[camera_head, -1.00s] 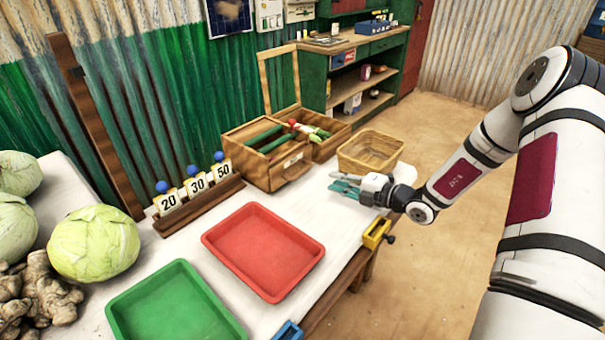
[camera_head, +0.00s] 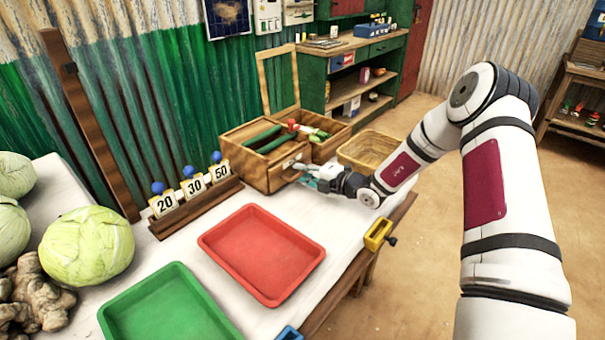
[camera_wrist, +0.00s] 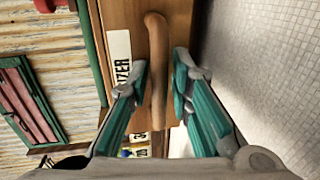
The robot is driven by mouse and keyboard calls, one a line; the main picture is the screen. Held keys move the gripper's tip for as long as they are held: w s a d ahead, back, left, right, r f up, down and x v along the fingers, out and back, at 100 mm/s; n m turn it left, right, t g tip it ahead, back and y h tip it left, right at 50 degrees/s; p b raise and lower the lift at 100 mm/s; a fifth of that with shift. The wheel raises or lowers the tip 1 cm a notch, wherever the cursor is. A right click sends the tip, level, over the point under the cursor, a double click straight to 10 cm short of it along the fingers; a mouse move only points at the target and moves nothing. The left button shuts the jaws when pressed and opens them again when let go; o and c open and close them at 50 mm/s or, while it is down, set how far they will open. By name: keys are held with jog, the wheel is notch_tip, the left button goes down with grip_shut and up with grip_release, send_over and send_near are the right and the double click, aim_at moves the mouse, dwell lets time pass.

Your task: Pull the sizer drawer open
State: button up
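The sizer drawer (camera_wrist: 125,15) is a brown wooden front with a white label, partly hidden, ending in "IZER". It is in the front of the open wooden box (camera_head: 240,165) at the back of the table, and looks shut. Its curved wooden handle (camera_wrist: 157,50) runs between my fingers in the wrist view. My gripper (camera_wrist: 158,72) is open, its teal-padded fingers on either side of the handle with small gaps visible. In the head view, my gripper (camera_head: 307,172) is right in front of the box and hides part of the drawer front.
A wicker basket (camera_head: 372,147) stands right of the box. A red tray (camera_head: 262,255), a green tray (camera_head: 170,310) and a rack of number cards (camera_head: 195,205) are nearer. Clear white tabletop (camera_head: 320,215) lies before the box.

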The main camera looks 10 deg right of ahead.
grip_shut()
jog(key=f+p+v, duration=0.1)
jog(key=p+v, duration=0.1)
jog(key=v, duration=0.3)
jog(key=f+p+v, duration=0.1)
jog(key=p+v, duration=0.1)
jog(key=v, duration=0.3)
jog(key=f+p+v, duration=0.1)
jog(key=p+v, duration=0.1)
jog(key=v, duration=0.3)
jog(key=shift+s+d, duration=0.1)
jog(key=shift+s, duration=0.15)
grip_release()
jog(key=shift+d, duration=0.1)
